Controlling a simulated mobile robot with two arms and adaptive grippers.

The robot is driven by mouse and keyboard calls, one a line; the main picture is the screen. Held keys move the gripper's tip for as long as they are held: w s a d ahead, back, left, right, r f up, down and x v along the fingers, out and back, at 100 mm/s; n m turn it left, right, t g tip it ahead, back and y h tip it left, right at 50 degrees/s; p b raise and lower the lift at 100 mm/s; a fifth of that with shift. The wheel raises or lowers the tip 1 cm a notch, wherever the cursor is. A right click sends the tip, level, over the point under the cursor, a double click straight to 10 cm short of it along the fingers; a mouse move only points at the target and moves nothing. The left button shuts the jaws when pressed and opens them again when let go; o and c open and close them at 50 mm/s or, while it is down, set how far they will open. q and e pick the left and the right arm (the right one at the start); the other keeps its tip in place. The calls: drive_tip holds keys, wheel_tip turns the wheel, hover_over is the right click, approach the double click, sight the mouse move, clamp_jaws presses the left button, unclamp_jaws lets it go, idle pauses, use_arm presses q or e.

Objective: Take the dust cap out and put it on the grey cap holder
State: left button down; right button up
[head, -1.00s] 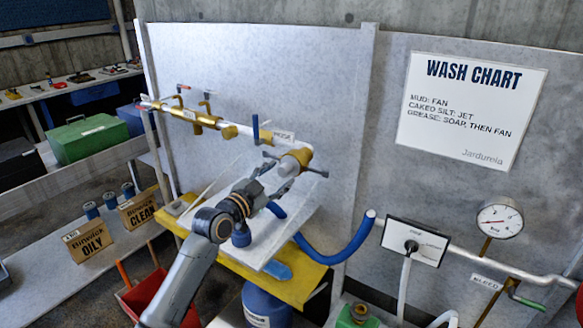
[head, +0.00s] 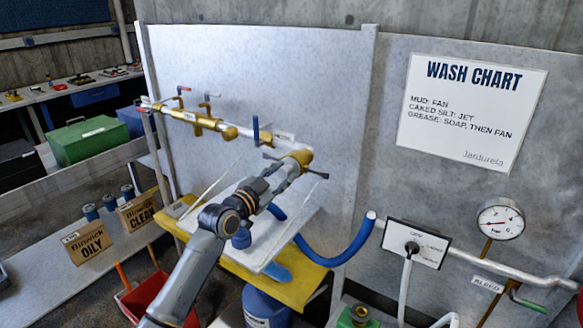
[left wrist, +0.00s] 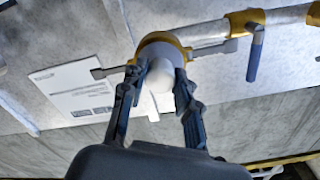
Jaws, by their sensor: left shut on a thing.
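My left gripper (head: 286,172) reaches the brass coupling (head: 301,156) at the end of the pipe. The left wrist view shows the two fingers of the gripper (left wrist: 161,82) on either side of the pale round dust cap (left wrist: 159,78), shut on it. The cap sits in the mouth of the coupling (left wrist: 165,42). Two grey lever arms stick out from the coupling, one to each side. In the head view the cap is mostly hidden by the fingers. I cannot make out the grey cap holder for certain. My right gripper is not in view.
A pale tray (head: 268,252) on a yellow shelf (head: 305,284) lies below the arm. A blue hose (head: 345,250) curves to the right. A blue-handled valve (head: 255,128) stands on the pipe close by. A grey panel wall is behind.

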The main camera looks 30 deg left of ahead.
use_arm(q)
drive_tip(key=shift+s, duration=0.4)
idle(0.5)
drive_tip(key=shift+s+a+p, duration=0.2)
drive_tip(key=shift+s+p, duration=0.45)
drive_tip(key=shift+s, duration=1.2)
drive_tip(key=shift+s+a+p, duration=0.1)
drive_tip(key=shift+s+p, duration=0.2)
drive_tip(key=shift+s, duration=1.1)
